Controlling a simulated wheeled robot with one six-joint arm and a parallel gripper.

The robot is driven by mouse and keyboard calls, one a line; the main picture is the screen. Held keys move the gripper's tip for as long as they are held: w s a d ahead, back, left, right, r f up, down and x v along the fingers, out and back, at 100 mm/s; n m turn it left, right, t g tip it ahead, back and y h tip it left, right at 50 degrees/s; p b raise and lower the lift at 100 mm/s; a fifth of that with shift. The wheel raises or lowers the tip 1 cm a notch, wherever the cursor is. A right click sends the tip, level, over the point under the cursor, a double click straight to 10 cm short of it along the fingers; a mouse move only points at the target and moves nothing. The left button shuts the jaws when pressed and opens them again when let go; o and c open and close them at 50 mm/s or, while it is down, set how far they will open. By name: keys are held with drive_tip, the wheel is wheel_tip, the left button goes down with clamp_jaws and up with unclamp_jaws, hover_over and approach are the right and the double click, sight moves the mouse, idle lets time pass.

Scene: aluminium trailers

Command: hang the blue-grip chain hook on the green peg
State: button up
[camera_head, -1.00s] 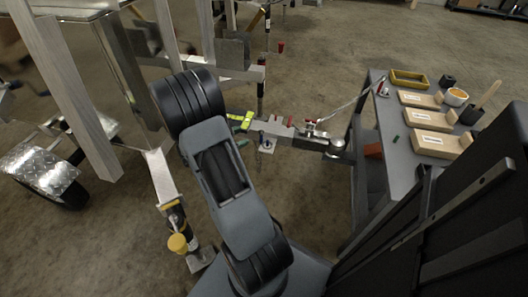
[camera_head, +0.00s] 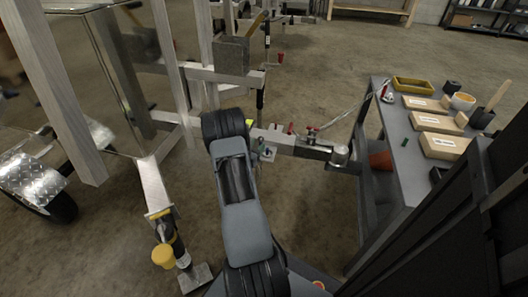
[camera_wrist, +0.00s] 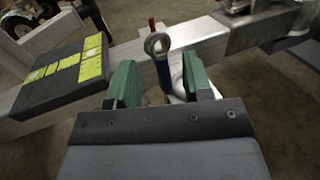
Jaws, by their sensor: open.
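The blue-grip chain hook (camera_wrist: 165,76) shows in the wrist view, with a metal eye at its top and a blue grip below. It is in front of the silver drawbar (camera_wrist: 135,58). My gripper (camera_wrist: 160,82) is open, and its two green fingers appear on either side of the blue grip with gaps visible. I cannot tell how deep the hook lies between them. In the head view my arm hides the gripper, and the drawbar (camera_head: 285,138) runs right from behind it. I cannot make out the green peg for sure in either view.
A dark block with yellow-green labels (camera_wrist: 60,72) sits left of my gripper on the drawbar. A red pin (camera_wrist: 152,22) stands behind the hook. A grey table (camera_head: 398,165) with wooden blocks and trays stands at right. A jack with a yellow cap (camera_head: 164,256) is lower left.

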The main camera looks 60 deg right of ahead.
sight(260, 143)
drive_tip(key=d, duration=0.1)
drive_tip(key=d+b, duration=0.1)
drive_tip(key=d, duration=0.1)
drive_tip(key=d+b, duration=0.1)
drive_tip(key=d, duration=0.1)
drive_tip(key=shift+f, duration=0.25)
drive_tip(key=shift+d+r+b, duration=0.1)
drive_tip(key=shift+d+b, duration=0.2)
drive_tip(key=shift+d, duration=0.1)
drive_tip(key=shift+c, duration=0.3)
clamp_jaws()
